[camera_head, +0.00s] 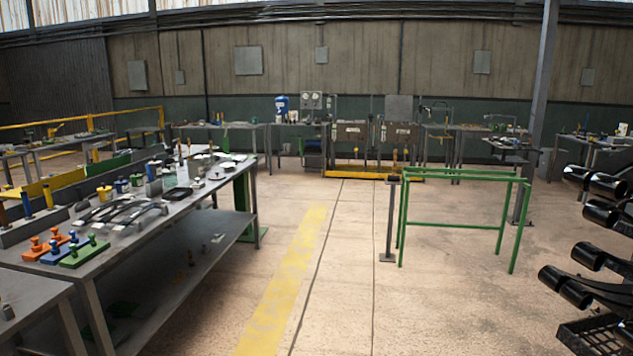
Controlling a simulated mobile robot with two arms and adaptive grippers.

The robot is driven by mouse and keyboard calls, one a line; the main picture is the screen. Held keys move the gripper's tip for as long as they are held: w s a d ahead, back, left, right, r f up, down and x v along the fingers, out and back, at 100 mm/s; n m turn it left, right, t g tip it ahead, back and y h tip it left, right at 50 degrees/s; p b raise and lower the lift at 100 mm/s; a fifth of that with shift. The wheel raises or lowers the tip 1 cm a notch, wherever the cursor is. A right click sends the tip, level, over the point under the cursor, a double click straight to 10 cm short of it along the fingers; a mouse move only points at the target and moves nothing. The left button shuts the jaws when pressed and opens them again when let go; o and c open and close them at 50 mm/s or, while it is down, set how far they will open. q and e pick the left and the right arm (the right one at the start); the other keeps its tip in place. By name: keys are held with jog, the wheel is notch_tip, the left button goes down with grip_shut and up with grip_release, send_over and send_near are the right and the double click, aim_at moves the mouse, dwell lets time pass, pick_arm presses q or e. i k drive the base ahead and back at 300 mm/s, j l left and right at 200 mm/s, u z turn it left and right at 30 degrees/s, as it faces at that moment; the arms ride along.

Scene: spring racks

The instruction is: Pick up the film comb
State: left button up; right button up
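I cannot make out the film comb for certain; the tools on the benches are too small to tell. A long grey workbench (205,198) at the left holds many small items. On it, curved grey metal pieces (128,212) lie near the front. Beside them are orange, blue and green blocks with knobs, the green one (84,251) nearest me. A dark tray (177,194) and small tins and pale discs lie farther back. Neither of my grippers is in view.
A green frame (465,196) and a thin post (389,220) stand right of centre. A rack with black cylindrical arms (590,290) stands at the right edge. More benches line the back wall. The floor along the yellow stripe (285,285) is clear.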

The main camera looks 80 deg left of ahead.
aim_at(78, 189)
jog(key=u, duration=4.4)
